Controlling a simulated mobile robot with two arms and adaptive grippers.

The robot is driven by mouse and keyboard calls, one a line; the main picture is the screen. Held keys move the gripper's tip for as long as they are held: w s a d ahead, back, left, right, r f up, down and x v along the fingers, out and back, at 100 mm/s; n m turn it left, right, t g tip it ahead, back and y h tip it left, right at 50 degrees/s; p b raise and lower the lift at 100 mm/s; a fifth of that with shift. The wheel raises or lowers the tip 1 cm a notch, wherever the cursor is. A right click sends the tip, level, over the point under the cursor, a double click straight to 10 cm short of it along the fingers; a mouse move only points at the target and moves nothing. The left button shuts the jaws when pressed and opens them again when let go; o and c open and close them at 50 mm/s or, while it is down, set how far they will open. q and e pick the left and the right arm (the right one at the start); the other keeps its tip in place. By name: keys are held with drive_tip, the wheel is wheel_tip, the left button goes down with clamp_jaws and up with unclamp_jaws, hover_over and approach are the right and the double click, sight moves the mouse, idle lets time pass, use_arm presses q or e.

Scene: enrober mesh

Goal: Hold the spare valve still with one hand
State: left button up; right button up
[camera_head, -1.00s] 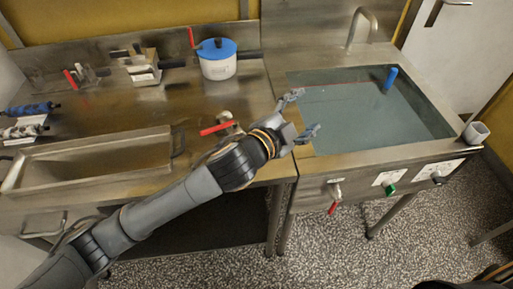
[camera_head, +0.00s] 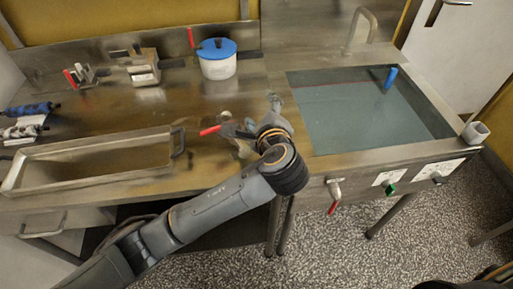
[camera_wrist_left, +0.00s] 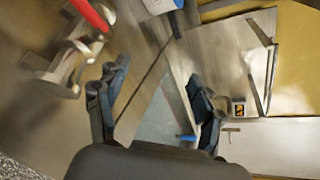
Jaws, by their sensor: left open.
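The spare valve, a metal body (camera_head: 225,117) with a red lever, sits on the steel worktop left of the sink. In the left wrist view the valve (camera_wrist_left: 68,66) is blurred at the upper left, outside the finger gap, with its red lever pointing up. My left gripper (camera_head: 257,116) is open just right of the valve, and one finger partly overlaps it in the head view. Whether that finger touches the valve I cannot tell. In the left wrist view both fingers (camera_wrist_left: 155,103) are spread with nothing between them. My right gripper is not in view.
A steel tray (camera_head: 55,184) lies at the front left. A white pot (camera_head: 218,68) with a blue lid stands behind the valve. The liquid-filled sink (camera_head: 370,125) is at right, with a blue-handled object (camera_head: 390,77) in it. Another red-levered valve (camera_head: 335,190) is on the sink front.

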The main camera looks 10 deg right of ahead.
sight(218, 128)
use_arm(q)
drive_tip(key=s+a+f+m+y, duration=0.1)
drive_tip(key=s+m, duration=0.1)
drive_tip(key=s+f+m+g+y, duration=0.1)
drive_tip(key=s+y, duration=0.1)
drive_tip(key=s, duration=0.1)
drive_tip(key=s+a+f+m+y, duration=0.1)
drive_tip(key=s+m+y, duration=0.1)
drive_tip(key=shift+s+a+f+m+g, duration=0.3)
drive_tip(key=shift+a+g, duration=0.05)
drive_tip(key=shift+g, duration=0.05)
drive_tip(key=shift+d+f, duration=0.2)
drive_tip(key=x, duration=1.2)
drive_tip(key=shift+s+f, duration=0.1)
clamp_jaws()
